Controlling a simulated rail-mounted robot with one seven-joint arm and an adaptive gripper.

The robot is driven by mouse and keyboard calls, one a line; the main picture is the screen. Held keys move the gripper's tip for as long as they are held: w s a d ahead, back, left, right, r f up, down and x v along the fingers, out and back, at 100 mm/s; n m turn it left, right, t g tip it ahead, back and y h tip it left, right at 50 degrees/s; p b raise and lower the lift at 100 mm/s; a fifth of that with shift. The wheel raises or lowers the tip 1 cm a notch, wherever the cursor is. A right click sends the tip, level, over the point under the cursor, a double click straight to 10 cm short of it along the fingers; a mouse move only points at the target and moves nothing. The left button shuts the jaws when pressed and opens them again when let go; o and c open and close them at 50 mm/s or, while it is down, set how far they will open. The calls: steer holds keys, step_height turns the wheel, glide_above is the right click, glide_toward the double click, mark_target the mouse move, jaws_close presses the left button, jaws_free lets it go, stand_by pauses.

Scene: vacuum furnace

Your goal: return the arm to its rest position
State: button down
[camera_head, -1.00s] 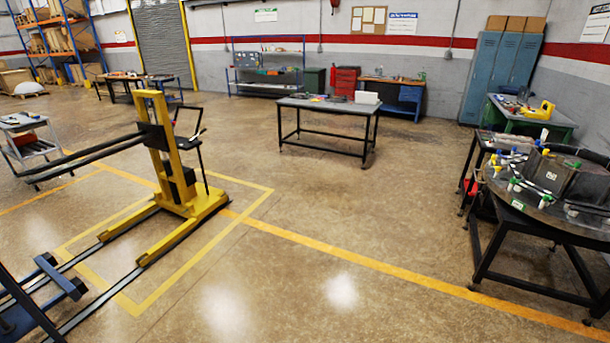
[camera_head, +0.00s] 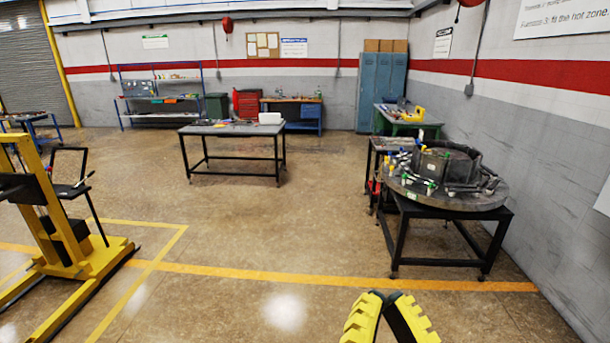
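My gripper (camera_head: 386,296) shows at the bottom edge of the head view, right of centre. Its two fingers are yellow and ribbed outside and black inside. They lean together, and their tips meet or nearly meet, with nothing seen between them. It is over open floor, clear of the furniture. The rest of my arm is out of view.
A round furnace part (camera_head: 448,163) with small coloured fittings sits on a black stand (camera_head: 448,214) at right, near the wall. A yellow lift (camera_head: 67,242) stands at left. A dark table (camera_head: 230,130) is at mid-distance. The floor between is clear.

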step_height(320, 180, up, 23)
steer(key=n+p, duration=0.1)
steer(key=p, duration=2.1)
steer(key=shift+f+n, duration=0.15)
steer(key=shift+n, duration=0.15)
steer(key=shift+w+f, duration=0.1)
